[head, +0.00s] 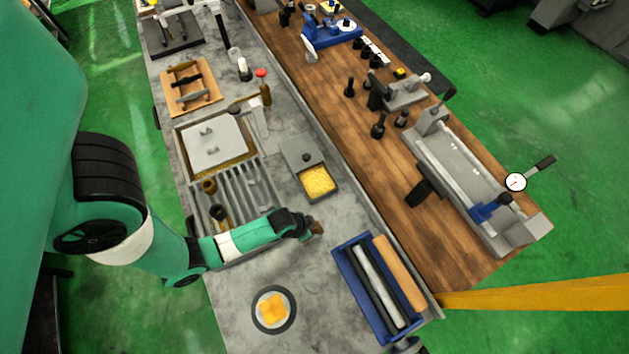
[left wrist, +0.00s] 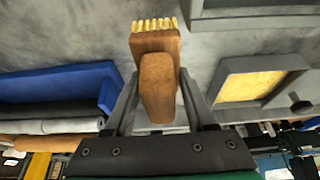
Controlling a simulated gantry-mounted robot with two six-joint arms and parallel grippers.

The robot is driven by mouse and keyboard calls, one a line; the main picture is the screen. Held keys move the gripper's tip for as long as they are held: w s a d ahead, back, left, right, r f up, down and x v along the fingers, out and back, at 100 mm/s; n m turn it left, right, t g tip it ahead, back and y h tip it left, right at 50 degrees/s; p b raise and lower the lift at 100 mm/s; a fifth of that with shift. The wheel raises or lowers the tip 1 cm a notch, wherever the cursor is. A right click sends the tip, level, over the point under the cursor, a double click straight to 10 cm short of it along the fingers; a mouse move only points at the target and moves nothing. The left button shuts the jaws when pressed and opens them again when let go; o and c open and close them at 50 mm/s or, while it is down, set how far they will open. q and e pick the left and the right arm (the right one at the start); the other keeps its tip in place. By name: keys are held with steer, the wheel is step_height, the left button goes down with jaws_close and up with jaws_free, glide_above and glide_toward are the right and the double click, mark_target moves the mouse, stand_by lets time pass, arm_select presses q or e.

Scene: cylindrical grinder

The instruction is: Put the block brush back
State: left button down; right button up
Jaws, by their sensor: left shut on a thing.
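The block brush (left wrist: 158,75) has a brown wooden body and pale yellow bristles. In the left wrist view it sits between the two fingers of my left gripper (left wrist: 157,100), which is shut on it. In the head view my left gripper (head: 308,230) is over the grey bench, between the yellow-filled box and the blue tray, and only a small brown bit of the brush (head: 318,229) shows past the fingers. The bristles point away from the gripper in the wrist view. My right gripper is not in view.
A blue tray (head: 345,268) with rollers lies at the front right. A grey box with yellow filling (head: 316,180) is behind the gripper. A round dish (head: 258,318) with a yellow piece stands in front. Bare grey bench (head: 235,315) surrounds the dish.

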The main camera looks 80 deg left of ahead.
mark_target(315, 231)
arm_select(q)
steer(key=shift+s+b+x, duration=0.15)
steer(key=shift+b+x, duration=0.15)
steer(key=shift+x, duration=0.65)
steer(key=shift+s+b+x, duration=0.15)
steer(key=shift+b+x, duration=0.15)
steer(key=shift+x, duration=0.65)
steer(key=shift+f, duration=0.15)
steer(key=shift+f, duration=0.15)
steer(key=shift+c, duration=1.2)
jaws_free()
steer(key=p+v, duration=0.7)
steer(key=v, duration=0.4)
steer(key=shift+r, duration=0.35)
steer(key=shift+s+d+r+p, duration=0.15)
steer(key=shift+s+r+p, duration=0.15)
steer(key=shift+p, duration=0.1)
